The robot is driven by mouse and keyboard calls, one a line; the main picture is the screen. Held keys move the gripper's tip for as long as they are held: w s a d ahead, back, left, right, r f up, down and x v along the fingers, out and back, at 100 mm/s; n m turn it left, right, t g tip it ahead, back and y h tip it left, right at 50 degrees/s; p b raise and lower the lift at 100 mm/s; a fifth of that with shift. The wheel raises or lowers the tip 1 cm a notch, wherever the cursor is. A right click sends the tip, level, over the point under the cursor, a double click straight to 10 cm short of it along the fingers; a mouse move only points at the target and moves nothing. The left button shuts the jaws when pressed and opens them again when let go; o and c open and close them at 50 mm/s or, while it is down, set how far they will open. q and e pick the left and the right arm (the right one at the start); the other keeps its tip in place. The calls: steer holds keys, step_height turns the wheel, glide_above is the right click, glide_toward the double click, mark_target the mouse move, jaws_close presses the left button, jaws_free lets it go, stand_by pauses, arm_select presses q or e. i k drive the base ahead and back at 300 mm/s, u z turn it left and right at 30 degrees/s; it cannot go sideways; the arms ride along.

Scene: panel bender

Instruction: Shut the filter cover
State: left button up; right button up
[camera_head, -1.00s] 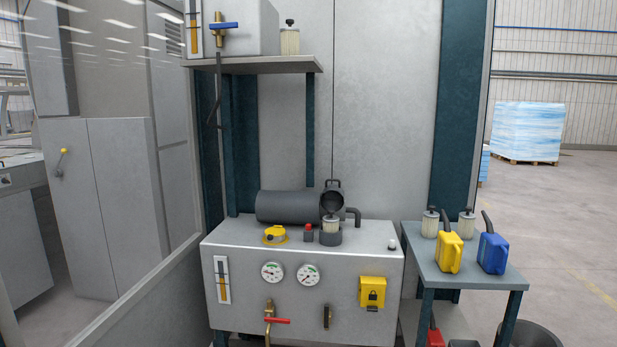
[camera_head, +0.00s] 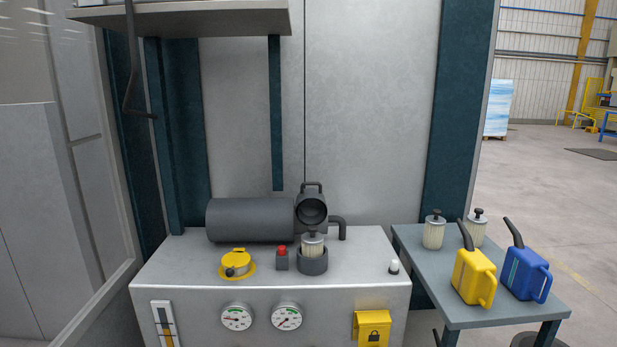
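The filter cover (camera_head: 311,190) looks like a dark round lid with a handle on top. It stands raised behind the filter, its hollow side facing me. The filter housing (camera_head: 312,264) is a short dark cup on top of the grey tank. A pale pleated filter cartridge (camera_head: 313,245) sits upright in it, its upper part showing above the rim. The hinge between cover and housing is hidden. Neither of my grippers is in view.
A dark cylinder (camera_head: 248,220) lies left of the cover. A red button (camera_head: 282,252) and yellow filler cap (camera_head: 236,262) are left of the housing on the tank (camera_head: 180,262). A side table (camera_head: 455,312) holds two canisters and two spare filters. A shelf (camera_head: 190,20) overhangs the upper left.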

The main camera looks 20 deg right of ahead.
mark_target(307, 198)
steer(key=z, duration=0.55)
steer(key=i, duration=0.8)
steer(key=z, duration=0.8)
